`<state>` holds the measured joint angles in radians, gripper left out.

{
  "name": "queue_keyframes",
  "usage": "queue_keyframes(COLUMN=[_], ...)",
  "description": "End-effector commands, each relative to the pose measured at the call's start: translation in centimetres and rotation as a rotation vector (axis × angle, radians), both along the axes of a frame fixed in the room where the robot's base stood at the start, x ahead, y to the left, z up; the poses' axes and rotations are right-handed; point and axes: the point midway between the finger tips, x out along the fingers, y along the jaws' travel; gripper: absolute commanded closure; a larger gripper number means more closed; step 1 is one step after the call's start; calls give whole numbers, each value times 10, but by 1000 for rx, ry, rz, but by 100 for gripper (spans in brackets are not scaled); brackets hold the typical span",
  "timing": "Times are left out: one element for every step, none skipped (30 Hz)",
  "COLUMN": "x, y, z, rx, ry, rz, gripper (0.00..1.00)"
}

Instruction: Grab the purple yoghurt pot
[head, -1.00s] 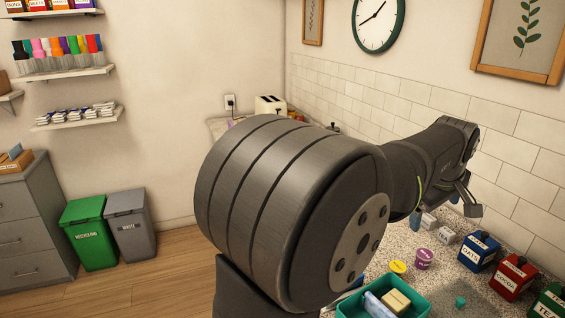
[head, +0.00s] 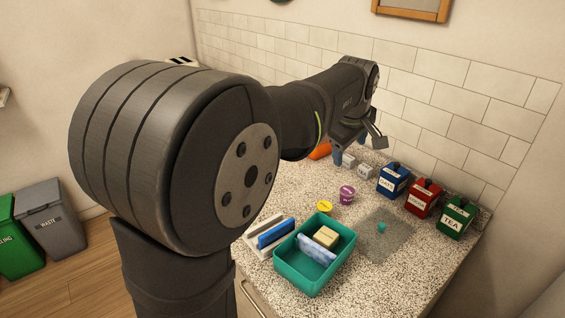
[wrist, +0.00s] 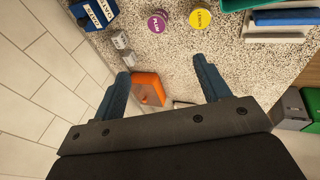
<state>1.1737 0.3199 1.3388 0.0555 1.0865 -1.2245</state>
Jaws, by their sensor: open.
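The purple yoghurt pot (head: 347,194) stands on the speckled worktop, beside a yellow pot (head: 324,207). In the wrist view the purple pot (wrist: 157,21) shows its round lid, which reads PLUM, and the yellow pot (wrist: 201,18) reads LEMON. My gripper (head: 359,146) is above the worktop, behind the pots and towards the tiled wall. In the wrist view its two blue fingers (wrist: 162,75) are wide apart, with nothing held between them. The purple pot lies beyond the fingertips, apart from them.
A teal tray (head: 291,284) holding a sponge and a blue item is in front of the pots. Blue, red and green canisters (head: 421,197) line the wall at the right. Small grey blocks (head: 356,166) and an orange object (head: 321,150) are near my gripper.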

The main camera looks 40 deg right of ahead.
Motion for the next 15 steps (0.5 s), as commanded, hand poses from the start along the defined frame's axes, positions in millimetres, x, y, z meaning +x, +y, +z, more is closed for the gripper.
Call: queue_keyframes(x=[0,0,1,1,2,3,3,5,7,9,10,12,13,15,17], y=[0,0,0,-1,-1,-2,-3,-4,-6,-7,-8,-10,-12,-13,-15], z=[0,0,-1,-2,-3,-5,-7,-10,-13,-16,-19,-23,-27,-30,-34], rx=[0,1,3,5,8,13,19,24,33,39,45,53,59,64,70], ry=[0,-1,-3,-6,-9,-16,-24,-31,-46,-57,-69,-86,-99,-113,-133], rz=[-1,-4,-13,-24,-43,-76,-108,-145,-204,-252,-304,-375,-429,-481,-551], gripper=[31,31,31,31,31,31,31,31,31,31,31,31,31,31,31])
